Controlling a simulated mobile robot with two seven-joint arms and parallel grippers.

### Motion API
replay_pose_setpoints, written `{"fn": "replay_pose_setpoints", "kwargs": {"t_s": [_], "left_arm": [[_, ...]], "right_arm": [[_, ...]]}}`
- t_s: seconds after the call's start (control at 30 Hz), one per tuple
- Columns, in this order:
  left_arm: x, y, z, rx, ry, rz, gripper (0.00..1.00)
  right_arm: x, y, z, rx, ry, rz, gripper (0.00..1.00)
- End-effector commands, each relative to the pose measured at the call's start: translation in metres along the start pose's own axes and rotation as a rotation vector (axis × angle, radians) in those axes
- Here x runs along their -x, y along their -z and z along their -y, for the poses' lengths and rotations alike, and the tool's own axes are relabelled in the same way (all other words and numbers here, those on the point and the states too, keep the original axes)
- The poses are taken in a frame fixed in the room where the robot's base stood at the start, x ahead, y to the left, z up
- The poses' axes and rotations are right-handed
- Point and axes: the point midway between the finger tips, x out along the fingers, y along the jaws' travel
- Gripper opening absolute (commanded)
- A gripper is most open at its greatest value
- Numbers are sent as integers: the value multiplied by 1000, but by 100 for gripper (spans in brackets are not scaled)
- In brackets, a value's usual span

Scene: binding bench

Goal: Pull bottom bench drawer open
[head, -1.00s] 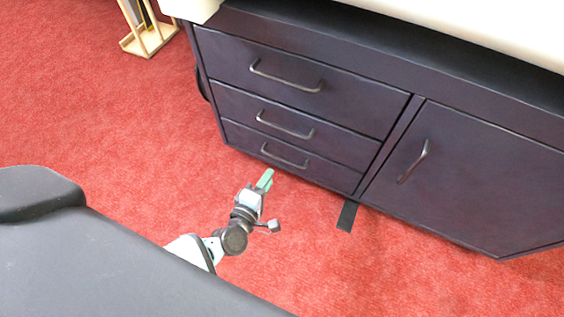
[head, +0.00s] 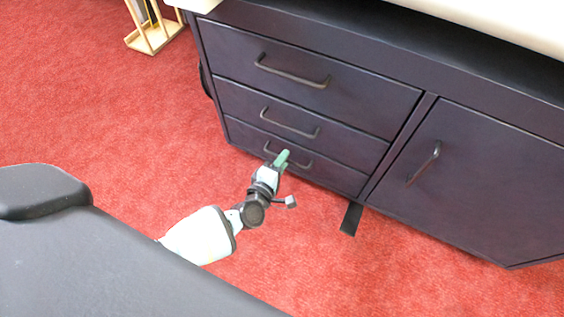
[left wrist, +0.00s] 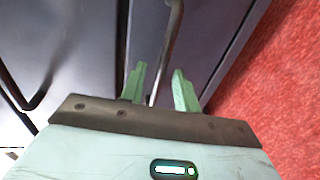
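The bottom drawer (head: 338,178) of the dark bench is shut, flush with the drawers above. Its dark bar handle (head: 304,166) is partly hidden behind my left gripper (head: 282,158), which is at the handle from the front. In the left wrist view, the handle bar (left wrist: 169,45) runs between the two green fingers of my left gripper (left wrist: 158,84). The fingers are apart, with a gap on each side of the bar, so they do not grip it. How deep the bar sits between them is hard to tell. My right gripper is in neither view.
The middle drawer (head: 345,142) and top drawer (head: 350,92) above are shut. A cabinet door (head: 470,180) to the right is shut. A black foot (head: 351,217) sticks out at floor level. Red carpet (head: 130,150) in front is clear. A wooden rack (head: 152,38) stands far left.

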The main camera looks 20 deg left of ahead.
Motion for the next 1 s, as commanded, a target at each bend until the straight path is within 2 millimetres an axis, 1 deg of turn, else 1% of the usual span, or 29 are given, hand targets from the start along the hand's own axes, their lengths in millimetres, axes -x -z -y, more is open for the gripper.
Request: {"fn": "replay_pose_setpoints", "kwargs": {"t_s": [0.13, 0.17, 0.3, 0.4, 0.77, 0.87, 0.97, 1.0], "left_arm": [[0, 0, 0, 1, 0, 0, 31], [0, 0, 0, 1, 0, 0, 30], [0, 0, 0, 1, 0, 0, 12], [0, 0, 0, 1, 0, 0, 0], [2, 0, 0, 1, 0, 0, 0], [10, 0, 2, 2, 2, 1, 0], [24, -1, 5, 2, 3, 0, 0], [32, 0, 6, 1, 3, 0, 0]], "right_arm": [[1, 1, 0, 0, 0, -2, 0], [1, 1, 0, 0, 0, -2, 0], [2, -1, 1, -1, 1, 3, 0], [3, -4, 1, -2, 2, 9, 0], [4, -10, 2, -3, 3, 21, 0], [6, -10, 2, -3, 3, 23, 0], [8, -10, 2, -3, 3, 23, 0], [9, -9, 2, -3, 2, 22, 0]]}}
